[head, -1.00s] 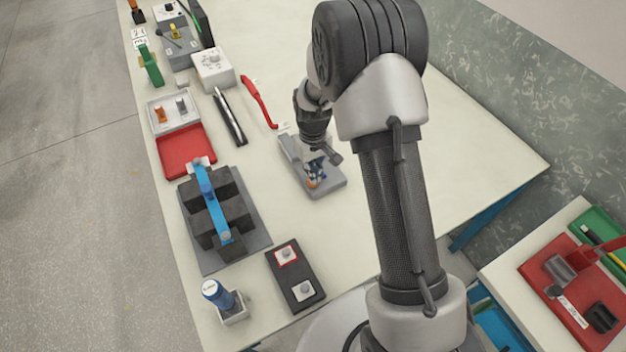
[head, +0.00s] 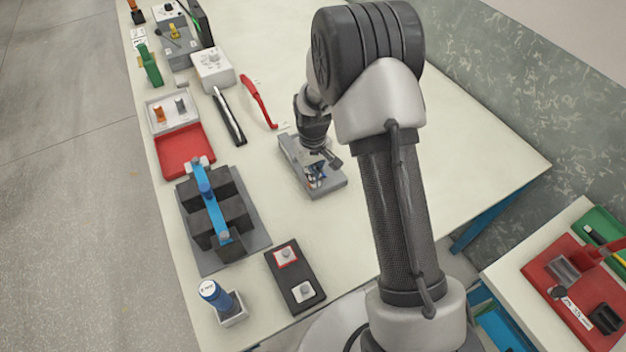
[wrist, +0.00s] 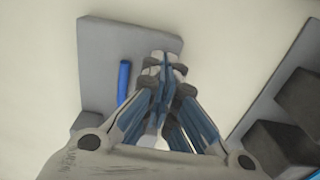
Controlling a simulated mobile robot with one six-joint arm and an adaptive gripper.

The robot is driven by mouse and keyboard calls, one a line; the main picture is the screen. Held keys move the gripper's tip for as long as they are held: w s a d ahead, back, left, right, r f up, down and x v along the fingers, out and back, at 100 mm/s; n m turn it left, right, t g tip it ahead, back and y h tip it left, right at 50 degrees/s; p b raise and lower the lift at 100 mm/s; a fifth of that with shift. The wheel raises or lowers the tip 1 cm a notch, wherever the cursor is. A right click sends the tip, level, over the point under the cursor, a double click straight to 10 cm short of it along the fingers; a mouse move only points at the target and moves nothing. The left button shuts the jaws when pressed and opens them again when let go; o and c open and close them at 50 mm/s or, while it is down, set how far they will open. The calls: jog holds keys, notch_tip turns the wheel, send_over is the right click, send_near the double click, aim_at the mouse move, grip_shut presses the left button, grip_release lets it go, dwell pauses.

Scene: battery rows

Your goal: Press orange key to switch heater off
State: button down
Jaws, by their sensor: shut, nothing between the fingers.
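A grey panel block (head: 328,189) lies on the pale table, left of my arm in the head view. It also fills the upper middle of the wrist view (wrist: 100,40). A blue bar (wrist: 123,82) lies on it, left of the fingers. My gripper (head: 317,172) points down over the block, its fingers together and empty. Contact cannot be told.
A red tray (head: 185,150), a red handle (head: 258,101) and a white box (head: 212,68) stand farther back. The table right of the block is clear.

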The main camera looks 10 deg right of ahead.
jog(key=shift+r+p, duration=1.85)
jog(key=shift+r, duration=1.05)
jog(key=shift+r, duration=0.2)
jog(key=s+r+m+t, duration=0.1)
jog(key=s+r, duration=0.3)
jog(key=r, duration=0.6)
jog(key=s+r+t, duration=0.1)
jog(key=s+r, duration=0.4)
jog(key=r, duration=0.5)
jog(key=s+r+m+t, duration=0.1)
jog(key=s+r, duration=0.3)
jog(key=s, duration=0.5)
jog(key=s+d+r+m+t, duration=0.1)
jog(key=s+r, duration=0.3)
jog(key=s, duration=0.6)
jog(key=shift+d+t, duration=0.25)
jog(key=shift+t, duration=0.05)
